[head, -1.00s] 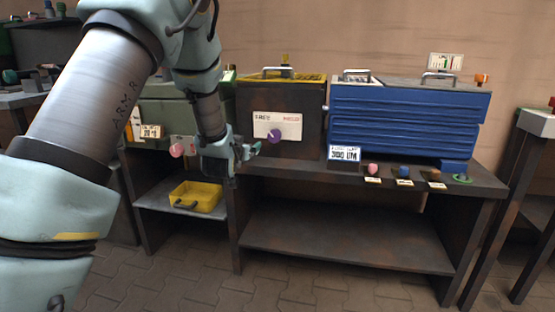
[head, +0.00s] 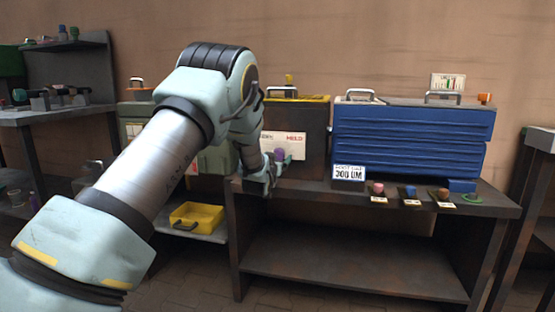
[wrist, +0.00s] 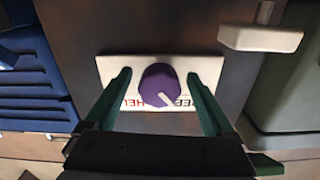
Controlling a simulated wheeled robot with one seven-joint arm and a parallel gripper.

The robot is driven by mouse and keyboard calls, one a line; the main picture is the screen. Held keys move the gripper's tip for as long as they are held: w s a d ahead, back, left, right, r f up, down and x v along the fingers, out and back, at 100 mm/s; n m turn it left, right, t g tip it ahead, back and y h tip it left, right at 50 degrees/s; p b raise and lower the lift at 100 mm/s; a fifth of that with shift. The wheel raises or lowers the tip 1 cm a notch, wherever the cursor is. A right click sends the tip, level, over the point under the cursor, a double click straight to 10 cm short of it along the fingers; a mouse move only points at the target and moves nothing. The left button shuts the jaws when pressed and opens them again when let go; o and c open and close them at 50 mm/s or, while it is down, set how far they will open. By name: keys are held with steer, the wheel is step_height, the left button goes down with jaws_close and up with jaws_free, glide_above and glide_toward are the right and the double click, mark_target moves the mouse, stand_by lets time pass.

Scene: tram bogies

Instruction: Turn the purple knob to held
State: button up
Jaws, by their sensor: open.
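The purple knob (wrist: 158,84) sits on a white label plate (wrist: 112,70) on the face of a dark brown box. Its white pointer mark slants to the lower right in the wrist view, toward the partly hidden "FREE" word; "HELD" is partly hidden on the left. My gripper (wrist: 158,78) is open, with one teal finger on each side of the knob and a visible gap on both sides. In the head view the knob (head: 280,154) shows just above my gripper (head: 275,170), and my arm hides part of the plate.
The brown box (head: 315,130) stands on a dark bench (head: 320,192), beside a ribbed blue box (head: 410,138). Small coloured knobs, including a pink one (head: 377,189), line the bench's front right. A yellow tray (head: 197,217) sits on the lower shelf. A block handle (wrist: 262,37) juts out near the knob.

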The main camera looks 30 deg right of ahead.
steer(key=shift+w+d, duration=0.2)
steer(key=shift+w, duration=0.05)
steer(key=shift+c, duration=0.3)
steer(key=c, duration=1.3)
